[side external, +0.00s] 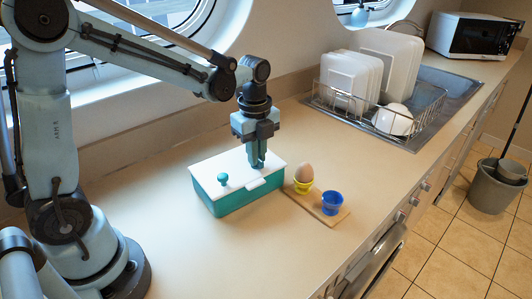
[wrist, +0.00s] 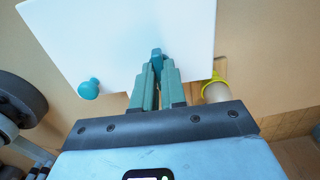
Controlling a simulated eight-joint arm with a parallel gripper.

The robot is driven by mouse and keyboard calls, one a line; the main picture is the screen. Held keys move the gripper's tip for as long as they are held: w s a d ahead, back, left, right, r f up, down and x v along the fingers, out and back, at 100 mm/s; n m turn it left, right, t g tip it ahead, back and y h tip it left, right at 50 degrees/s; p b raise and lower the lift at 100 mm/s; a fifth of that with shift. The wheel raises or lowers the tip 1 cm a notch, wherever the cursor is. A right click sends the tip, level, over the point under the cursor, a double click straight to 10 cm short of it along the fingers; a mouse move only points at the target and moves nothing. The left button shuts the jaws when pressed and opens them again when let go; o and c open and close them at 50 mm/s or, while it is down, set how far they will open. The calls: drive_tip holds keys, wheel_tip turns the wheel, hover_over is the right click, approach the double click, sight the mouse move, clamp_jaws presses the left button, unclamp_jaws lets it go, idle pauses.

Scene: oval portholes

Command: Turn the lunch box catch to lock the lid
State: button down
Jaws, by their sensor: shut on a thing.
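The lunch box (side external: 232,200) is teal with a white lid (side external: 205,170), which lies down on it. A round teal knob (side external: 222,179) stands on the lid, left of my gripper; it also shows in the wrist view (wrist: 88,88). My gripper (side external: 258,165) points straight down at the lid's right part. In the wrist view my gripper (wrist: 156,68) is shut on a small blue-teal piece, which looks like the catch (wrist: 157,53). Its tip shows between the fingertips; the rest is hidden, so its turn angle is unclear. A white tab (side external: 257,183) sits at the lid's front edge.
Right of the box, a wooden board (side external: 314,207) holds a yellow egg cup (side external: 303,187) with an egg (side external: 304,172) and a blue cup (side external: 332,202). A dish rack (side external: 350,105) with white dishes stands farther back. The counter in front of the box is clear.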

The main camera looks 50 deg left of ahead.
drive_tip(key=shift+n, duration=0.4)
drive_tip(key=n, duration=0.3)
drive_tip(key=shift+n, duration=0.4)
drive_tip(key=n, duration=0.4)
drive_tip(key=shift+n, duration=0.3)
drive_tip(key=n, duration=0.8)
drive_tip(key=shift+n, duration=0.3)
drive_tip(key=c, duration=1.2)
unclamp_jaws()
